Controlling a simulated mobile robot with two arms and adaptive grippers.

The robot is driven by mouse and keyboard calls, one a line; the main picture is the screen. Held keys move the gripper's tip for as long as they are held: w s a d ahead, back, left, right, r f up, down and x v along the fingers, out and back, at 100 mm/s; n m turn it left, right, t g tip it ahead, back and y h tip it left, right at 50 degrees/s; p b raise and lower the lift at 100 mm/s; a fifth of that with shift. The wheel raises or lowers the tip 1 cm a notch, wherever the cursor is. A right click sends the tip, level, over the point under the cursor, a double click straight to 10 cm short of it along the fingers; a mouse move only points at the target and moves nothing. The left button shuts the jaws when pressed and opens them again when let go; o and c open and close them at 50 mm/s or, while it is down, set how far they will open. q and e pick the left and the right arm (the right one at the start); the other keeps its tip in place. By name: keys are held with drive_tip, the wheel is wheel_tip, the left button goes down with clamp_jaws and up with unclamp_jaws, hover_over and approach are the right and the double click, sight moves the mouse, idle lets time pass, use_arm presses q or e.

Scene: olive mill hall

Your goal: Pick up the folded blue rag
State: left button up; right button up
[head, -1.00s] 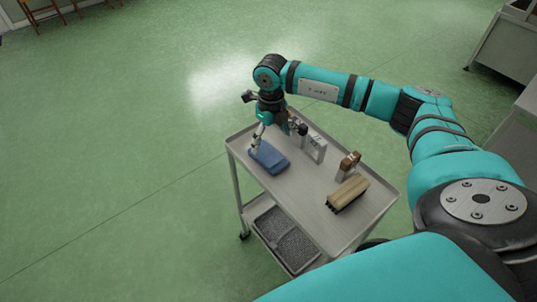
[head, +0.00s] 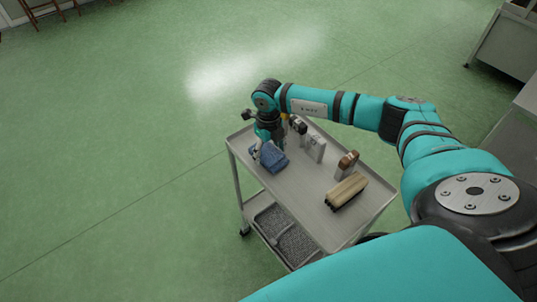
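The folded blue rag (head: 275,160) lies at the far left end of the grey cart's top (head: 304,188). It looks bunched, and its left part is narrowed at the fingers. My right gripper (head: 260,151) points down at the rag's left edge, with its fingertips at the cloth. It appears shut on the rag, though the fingers are small and partly hidden by the wrist. The rag still appears to be at the tray surface; I cannot see a gap under it. My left gripper is not in view.
On the cart top stand a pale grey box (head: 315,147), a small dark item (head: 298,125), a brown-topped item (head: 348,163) and a tan brush (head: 346,190). The cart has a raised rim. A grey tray (head: 284,240) sits on its lower shelf. Green floor (head: 110,170) is clear to the left.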

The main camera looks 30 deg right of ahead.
sight(268, 152)
drive_tip(key=c, duration=0.8)
drive_tip(key=shift+r, duration=0.1)
drive_tip(key=shift+r, duration=0.5)
wheel_tip(268, 152, up, 2)
drive_tip(key=shift+r+b, duration=0.2)
drive_tip(key=shift+b, duration=0.45)
drive_tip(key=s+a+b, duration=0.1)
drive_tip(key=s+a, duration=0.1)
drive_tip(key=s, duration=0.2)
drive_tip(key=s+a, duration=0.2)
drive_tip(key=s, duration=0.2)
drive_tip(key=s+a+r+b, duration=0.1)
drive_tip(key=s+a, duration=0.1)
drive_tip(key=s, duration=0.3)
drive_tip(key=shift+a+b, duration=0.15)
drive_tip(key=shift+b, duration=0.15)
drive_tip(key=shift+s+a+r, duration=0.15)
drive_tip(key=shift+s, duration=0.25)
drive_tip(key=shift+s+a+r, duration=0.1)
drive_tip(key=shift+s+a, duration=0.05)
drive_tip(key=shift+s, duration=0.2)
